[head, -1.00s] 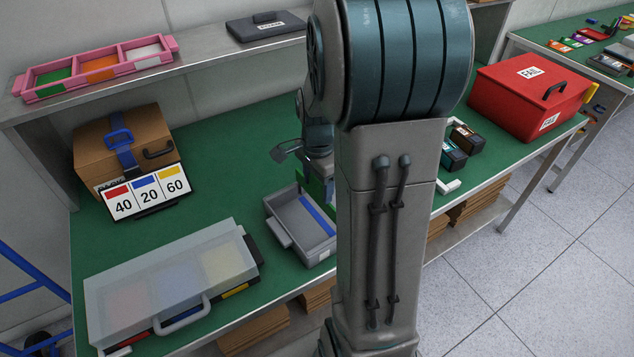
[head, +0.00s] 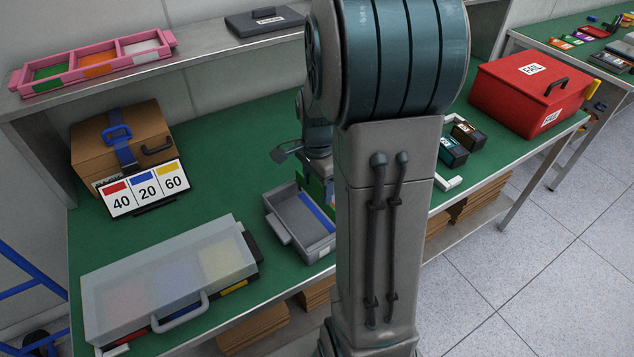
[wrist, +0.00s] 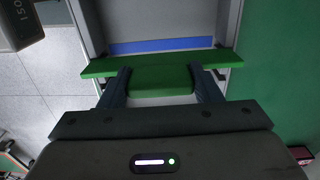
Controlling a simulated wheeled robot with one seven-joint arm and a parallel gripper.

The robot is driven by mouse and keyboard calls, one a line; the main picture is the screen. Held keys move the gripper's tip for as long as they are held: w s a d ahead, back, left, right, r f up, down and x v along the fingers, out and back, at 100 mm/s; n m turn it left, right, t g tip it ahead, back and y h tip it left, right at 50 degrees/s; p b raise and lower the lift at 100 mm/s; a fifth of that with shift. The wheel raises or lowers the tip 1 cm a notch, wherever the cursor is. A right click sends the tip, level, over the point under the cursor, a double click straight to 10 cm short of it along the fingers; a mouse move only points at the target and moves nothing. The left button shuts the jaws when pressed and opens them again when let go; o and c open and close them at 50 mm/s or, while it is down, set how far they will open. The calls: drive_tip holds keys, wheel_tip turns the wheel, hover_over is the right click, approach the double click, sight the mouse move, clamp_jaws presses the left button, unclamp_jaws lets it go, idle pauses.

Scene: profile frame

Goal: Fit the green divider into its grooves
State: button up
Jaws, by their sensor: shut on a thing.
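The green divider (wrist: 160,67) is in my gripper (wrist: 162,80), which is shut on it, in the wrist view. It lies crosswise over the grey tray (wrist: 228,32), and its ends reach past the tray's side walls. A blue divider (wrist: 160,46) stands across the tray beyond the green one, roughly parallel to it. In the head view the grey tray (head: 289,236) sits on the green bench with the blue divider (head: 318,212) inside. The green divider (head: 315,188) shows partly behind my arm there. The grooves and the fingertips' far sides are hidden.
A clear-lidded case (head: 170,285) lies left of the tray. A brown box (head: 124,145) and a number card (head: 146,190) stand behind it. A pink tray (head: 95,62) is on the shelf. A red box (head: 530,92) and ink cartridges (head: 455,148) are to the right.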

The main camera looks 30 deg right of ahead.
sight(318, 195)
drive_tip(key=shift+f+b, duration=1.5)
drive_tip(key=shift+f, duration=0.55)
drive_tip(key=o, duration=1.2)
drive_tip(key=shift+r, duration=0.1)
wheel_tip(318, 195, up, 14)
drive_tip(key=shift+f+p, duration=0.15)
drive_tip(key=shift+p, duration=0.35)
